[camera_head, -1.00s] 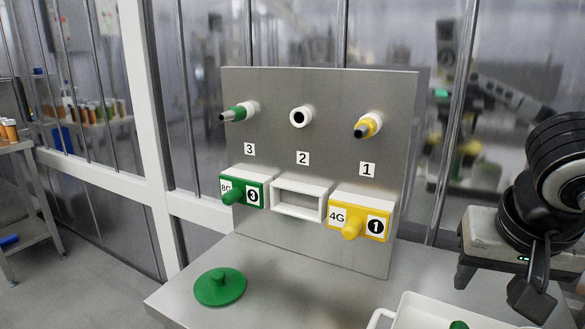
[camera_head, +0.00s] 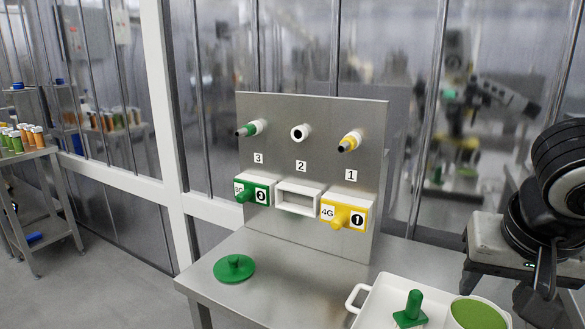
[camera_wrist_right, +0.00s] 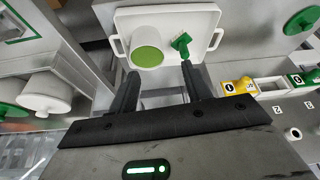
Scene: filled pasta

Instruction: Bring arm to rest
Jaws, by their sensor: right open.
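My right arm comes in at the right edge of the head view, with its gripper (camera_head: 535,296) beside the panel and above the table's right side; its fingers are partly cut off or hidden there. In the right wrist view the two dark fingers (camera_wrist_right: 158,80) are apart with nothing between them. Beyond them lies a white tray (camera_wrist_right: 206,20) with a round white container with a green top (camera_wrist_right: 146,56) and a green handled piece (camera_wrist_right: 182,42). My left gripper is not in view.
A steel table (camera_head: 310,285) carries an upright panel (camera_head: 310,115) with numbered nozzles and boxes, yellow at 1, green at 3, and an open white frame at 2. A green knobbed lid (camera_head: 234,269) lies on bare table. The white tray (camera_head: 368,316) stands front right.

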